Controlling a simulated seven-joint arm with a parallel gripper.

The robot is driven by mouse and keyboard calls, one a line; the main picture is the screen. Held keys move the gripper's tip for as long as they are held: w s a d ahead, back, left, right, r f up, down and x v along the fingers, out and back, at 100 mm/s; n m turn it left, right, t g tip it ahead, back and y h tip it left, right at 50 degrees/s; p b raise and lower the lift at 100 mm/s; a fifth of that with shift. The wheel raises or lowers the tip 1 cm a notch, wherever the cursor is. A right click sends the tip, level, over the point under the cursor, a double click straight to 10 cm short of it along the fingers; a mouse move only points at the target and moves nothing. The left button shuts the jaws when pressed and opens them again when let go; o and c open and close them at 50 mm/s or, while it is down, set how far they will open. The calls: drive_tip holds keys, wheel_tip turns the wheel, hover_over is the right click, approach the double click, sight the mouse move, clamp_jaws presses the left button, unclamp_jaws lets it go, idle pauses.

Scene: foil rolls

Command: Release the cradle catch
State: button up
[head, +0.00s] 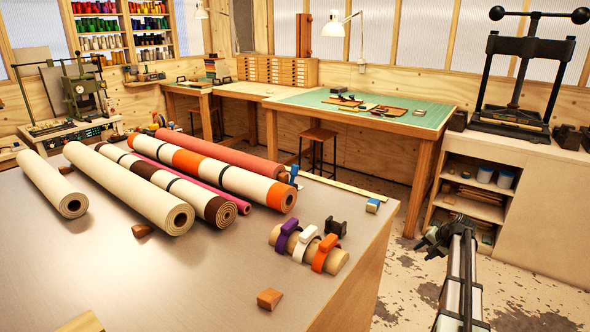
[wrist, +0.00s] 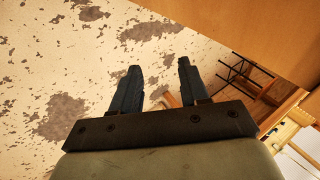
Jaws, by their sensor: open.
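My gripper (head: 436,238) is beyond the right edge of the workbench, over the floor. In the wrist view its two dark fingers (wrist: 159,67) stand apart with nothing between them. Several rolls lie side by side on the bench: a plain cream roll (head: 130,187), a cream and brown striped roll (head: 170,187), an orange and white striped roll (head: 235,180) and others. A small blue part (head: 293,174) shows at the red roll's near end. No part is clearly recognisable as the cradle catch. My gripper touches none of these things.
A wooden dowel with purple, white and orange clips (head: 308,245) lies near the bench's right edge, beside a dark bracket (head: 335,229). A wooden wedge (head: 269,298) sits nearer. The bench top (head: 170,285) is clear in front. A black press (head: 515,80) stands at right.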

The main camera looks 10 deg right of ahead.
drive_tip(key=w+d+r+t, duration=0.2)
drive_tip(key=d+r, duration=0.5)
drive_tip(key=r, duration=0.4)
drive_tip(key=w+a+r+n, duration=0.1)
drive_tip(key=w+r+n, duration=0.1)
drive_tip(key=w+r, duration=0.4)
drive_tip(key=n+g+y, duration=0.4)
drive_tip(key=n+y, duration=0.3)
drive_tip(key=n, duration=0.8)
approach(295, 167)
drive_tip(key=x, duration=0.7)
drive_tip(key=w+x, duration=0.1)
drive_tip(key=x, duration=0.2)
drive_tip(key=shift+d+f, duration=0.1)
drive_tip(key=shift+f, duration=0.05)
drive_tip(key=shift+c, duration=0.4)
clamp_jaws()
